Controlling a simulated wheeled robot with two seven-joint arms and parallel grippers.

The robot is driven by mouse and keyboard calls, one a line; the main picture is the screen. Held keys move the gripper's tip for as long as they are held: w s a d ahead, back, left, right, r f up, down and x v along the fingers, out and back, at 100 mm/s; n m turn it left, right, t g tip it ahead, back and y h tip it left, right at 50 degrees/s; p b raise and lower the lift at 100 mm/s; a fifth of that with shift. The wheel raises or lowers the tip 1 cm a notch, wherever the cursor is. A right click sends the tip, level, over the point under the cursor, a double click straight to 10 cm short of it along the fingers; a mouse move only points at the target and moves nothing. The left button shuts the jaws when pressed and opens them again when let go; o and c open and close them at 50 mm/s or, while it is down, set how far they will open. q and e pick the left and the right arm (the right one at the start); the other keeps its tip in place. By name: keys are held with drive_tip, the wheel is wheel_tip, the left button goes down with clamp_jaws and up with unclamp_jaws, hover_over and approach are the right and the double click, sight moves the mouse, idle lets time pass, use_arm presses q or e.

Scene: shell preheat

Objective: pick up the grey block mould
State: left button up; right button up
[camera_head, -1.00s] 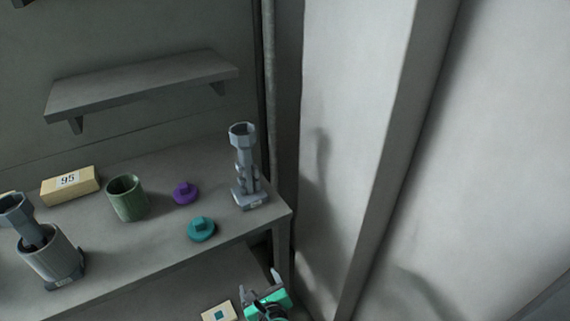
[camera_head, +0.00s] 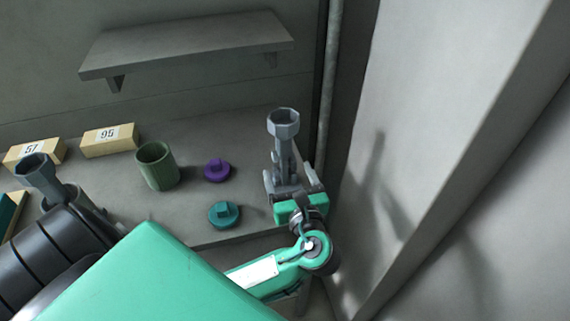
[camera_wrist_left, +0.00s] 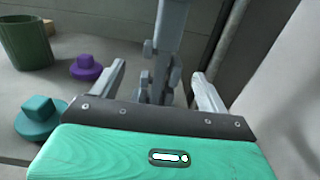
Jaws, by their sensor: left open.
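The grey mould (camera_head: 284,150), a tall piece with an octagonal cup on a narrower stem, stands upright near the right end of the bench. My left gripper (camera_head: 294,183) is open in front of its lower part, which it partly hides. In the left wrist view the mould's stem (camera_wrist_left: 170,24) rises between the two spread fingers of the gripper (camera_wrist_left: 160,84), a little beyond them. I cannot tell whether either finger touches it. A second grey mould (camera_head: 38,172) with a similar cup stands at the left, partly hidden by my arm. My right gripper is out of view.
A teal knobbed disc (camera_head: 224,214) and a purple one (camera_head: 217,171) lie left of the gripper. A green cup (camera_head: 157,167) stands farther left, near yellow blocks marked 95 (camera_head: 109,141) and 57 (camera_head: 34,153). A pipe (camera_head: 331,90) and wall are close on the right.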

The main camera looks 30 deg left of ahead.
sight(286, 166)
use_arm(q)
drive_tip(key=shift+w+a+r, duration=0.1)
drive_tip(key=shift+w+a, duration=0.25)
drive_tip(key=shift+a, duration=0.05)
drive_tip(key=p+x, duration=0.1)
drive_tip(key=x, duration=0.2)
drive_tip(key=shift+w+a, duration=0.2)
drive_tip(key=shift+w, duration=0.2)
drive_tip(key=shift+w+a+f, duration=0.25)
drive_tip(key=shift+a+f, duration=0.05)
drive_tip(key=shift+a, duration=0.05)
drive_tip(key=shift+d, duration=0.1)
drive_tip(key=c, duration=1.4)
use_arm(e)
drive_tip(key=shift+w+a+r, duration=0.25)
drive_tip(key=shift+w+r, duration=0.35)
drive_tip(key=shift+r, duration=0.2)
